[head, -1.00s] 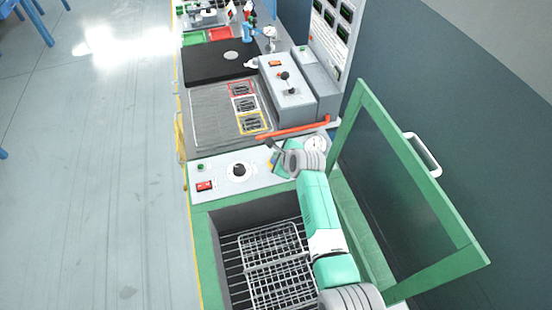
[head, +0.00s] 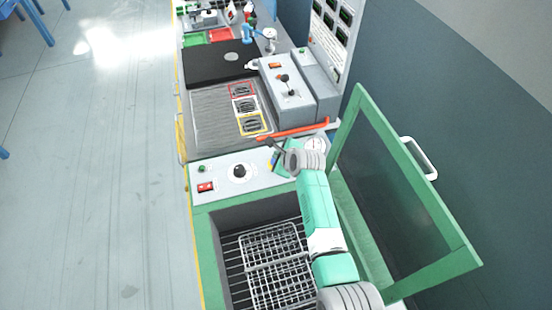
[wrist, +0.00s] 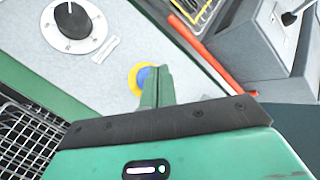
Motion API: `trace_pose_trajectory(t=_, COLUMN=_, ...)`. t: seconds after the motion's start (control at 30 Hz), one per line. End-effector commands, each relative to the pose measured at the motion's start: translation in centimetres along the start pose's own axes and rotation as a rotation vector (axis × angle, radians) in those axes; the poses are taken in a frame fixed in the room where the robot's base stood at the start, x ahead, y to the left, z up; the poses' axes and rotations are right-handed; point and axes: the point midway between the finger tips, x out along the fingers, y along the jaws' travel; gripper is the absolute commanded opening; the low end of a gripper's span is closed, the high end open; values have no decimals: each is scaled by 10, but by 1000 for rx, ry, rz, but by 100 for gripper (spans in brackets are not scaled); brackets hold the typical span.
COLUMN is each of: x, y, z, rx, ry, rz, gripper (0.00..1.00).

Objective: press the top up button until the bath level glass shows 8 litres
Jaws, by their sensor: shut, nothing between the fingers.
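A blue button with a yellow ring (wrist: 141,78) sits on the pale control panel in the wrist view; I take it for the top up button. My gripper (wrist: 161,72) is shut and empty, its green fingers overlapping the right side of the button. I cannot tell whether the fingertips touch it. In the head view my gripper (head: 275,160) is small and partly hidden by my arm, over the right part of the panel (head: 218,172). I cannot make out the bath level glass or its reading.
A black dial (wrist: 72,20) is left of the button. A red rocker switch (head: 205,187) and round gauge (head: 315,144) are on the panel. An orange-red bar (head: 293,131) runs behind it. The open green-framed lid (head: 462,262) stands right of the basin with a wire rack (head: 270,262).

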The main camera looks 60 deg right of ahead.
Motion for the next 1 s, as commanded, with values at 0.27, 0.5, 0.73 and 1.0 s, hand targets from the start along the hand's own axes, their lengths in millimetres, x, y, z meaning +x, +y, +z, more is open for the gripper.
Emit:
trace_pose_trajectory(t=0.27, x=-8, y=-6, z=6, rx=0, ry=-1, rz=0, gripper=0)
trace_pose_trajectory(t=0.5, x=-26, y=-19, z=20, rx=0, ry=-1, rz=0, gripper=0)
trace_pose_trajectory(t=0.73, x=-36, y=-27, z=27, rx=2, ry=-1, rz=0, gripper=0)
trace_pose_trajectory(t=1.0, x=-35, y=-25, z=25, rx=1, ry=0, rz=0, gripper=0)
